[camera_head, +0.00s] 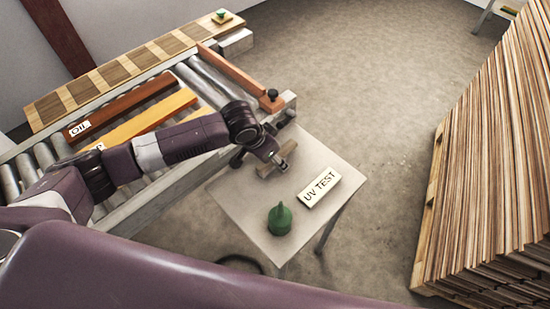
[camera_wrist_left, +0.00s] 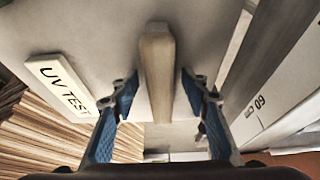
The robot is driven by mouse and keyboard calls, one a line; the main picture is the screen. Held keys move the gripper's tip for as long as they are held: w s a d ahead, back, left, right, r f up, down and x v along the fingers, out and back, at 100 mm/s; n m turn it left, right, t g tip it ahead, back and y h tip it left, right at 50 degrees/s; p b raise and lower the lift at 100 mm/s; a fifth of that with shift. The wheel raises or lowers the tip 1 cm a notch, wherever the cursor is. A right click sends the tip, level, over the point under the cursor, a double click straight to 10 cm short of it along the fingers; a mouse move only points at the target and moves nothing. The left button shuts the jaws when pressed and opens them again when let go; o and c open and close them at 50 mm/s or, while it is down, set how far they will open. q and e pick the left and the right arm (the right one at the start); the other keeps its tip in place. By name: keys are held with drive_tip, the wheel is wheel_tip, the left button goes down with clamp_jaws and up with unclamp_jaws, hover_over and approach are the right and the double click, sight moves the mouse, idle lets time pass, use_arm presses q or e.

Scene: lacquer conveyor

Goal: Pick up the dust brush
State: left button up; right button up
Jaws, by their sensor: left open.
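The dust brush (camera_wrist_left: 156,62) shows in the left wrist view as a long pale wooden bar, lying between my fingers. In the head view the brush (camera_head: 288,150) is on the small grey table, partly hidden by my left gripper (camera_head: 272,160). In the left wrist view my left gripper (camera_wrist_left: 160,92) is open. Its blue-padded fingers stand on both sides of the brush with a gap at each side. I cannot make out bristles. My right gripper is not in view.
On the small table (camera_head: 240,200) are a white UV TEST sign (camera_head: 319,189) and a green bottle (camera_head: 280,219). A roller conveyor (camera_head: 205,85) with wooden boards runs at the left. A tall stack of boards (camera_head: 495,150) stands at the right. Floor between is clear.

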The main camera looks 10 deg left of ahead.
use_arm(q)
clamp_jaws()
idle(0.3)
drive_tip(key=shift+r+b, duration=0.2)
drive_tip(key=shift+b, duration=0.3)
wheel_tip(320, 180, up, 20)
drive_tip(key=b, duration=0.1)
drive_tip(key=shift+r, duration=0.1)
